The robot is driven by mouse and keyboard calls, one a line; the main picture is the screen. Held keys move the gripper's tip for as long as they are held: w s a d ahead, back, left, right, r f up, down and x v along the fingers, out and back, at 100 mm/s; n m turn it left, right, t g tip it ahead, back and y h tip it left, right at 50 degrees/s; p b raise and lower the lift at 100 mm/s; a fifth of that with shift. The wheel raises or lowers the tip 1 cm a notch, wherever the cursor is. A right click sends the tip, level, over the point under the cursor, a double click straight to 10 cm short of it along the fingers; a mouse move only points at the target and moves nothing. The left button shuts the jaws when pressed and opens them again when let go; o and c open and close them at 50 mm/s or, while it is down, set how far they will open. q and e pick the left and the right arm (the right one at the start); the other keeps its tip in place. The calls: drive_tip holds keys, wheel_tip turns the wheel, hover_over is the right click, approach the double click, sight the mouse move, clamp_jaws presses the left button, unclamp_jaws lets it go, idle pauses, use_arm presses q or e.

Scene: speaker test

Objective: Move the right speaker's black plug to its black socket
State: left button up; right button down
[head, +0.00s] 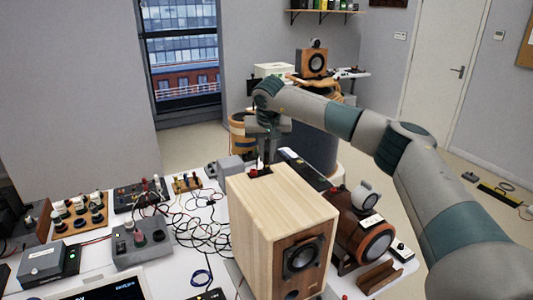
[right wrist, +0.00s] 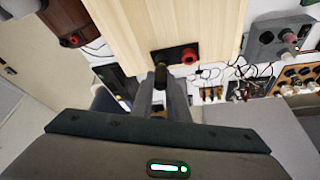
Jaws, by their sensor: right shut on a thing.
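A pale wooden speaker (head: 275,205) stands on the table. At its back is a black terminal plate (head: 258,172), which also shows in the right wrist view (right wrist: 175,52) with a red socket (right wrist: 190,55) on it. My right gripper (head: 268,155) is behind the speaker's back edge. In the right wrist view its fingers (right wrist: 160,100) are shut on a black plug (right wrist: 160,76). The plug's front end overlaps the plate's edge, beside the red socket. The black socket is hidden or too dark to make out, so I cannot tell whether the plug touches it. My left gripper is not in view.
A dark brown speaker (head: 363,243) lies right of the pale one. Tangled cables (head: 195,225) spread over the table to its left, near a grey box with knobs (head: 140,240). A small grey box (head: 230,168) stands left of my right gripper.

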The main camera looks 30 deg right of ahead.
drive_tip(key=shift+f, duration=0.55)
drive_tip(key=c, duration=1.6)
unclamp_jaws()
drive_tip(key=shift+c, duration=0.2)
drive_tip(key=shift+r+p, duration=2.15)
drive_tip(key=shift+r, duration=1.65)
